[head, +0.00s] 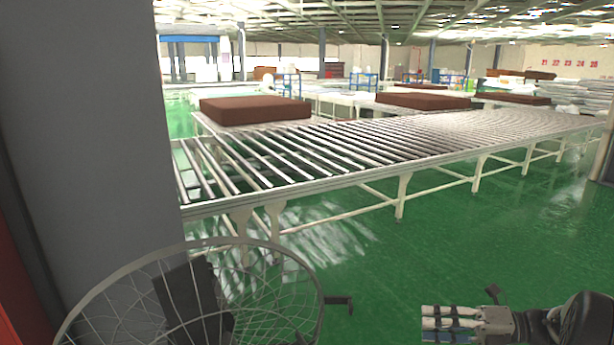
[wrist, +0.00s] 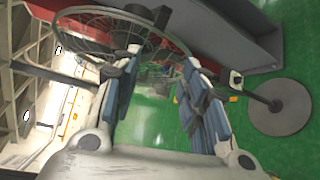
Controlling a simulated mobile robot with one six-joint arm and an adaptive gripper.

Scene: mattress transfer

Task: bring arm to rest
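My gripper (head: 430,322) is low at the bottom right of the head view, held out sideways with its fingers pointing left. In the wrist view, my gripper (wrist: 157,72) has its two blue-padded fingers spread apart. Only green floor and some blurred background show between them, so it holds nothing. Brown mattresses lie on the roller conveyors, one at the near left (head: 255,111) and one further back (head: 422,101). My gripper is well apart from them.
A roller conveyor (head: 400,178) with pale legs crosses the head view. A grey panel (head: 95,130) fills the left side. A round wire frame (head: 270,245) stands at the bottom left. Green floor (head: 440,240) is clear between conveyor and gripper. A grey disc (wrist: 281,107) shows in the wrist view.

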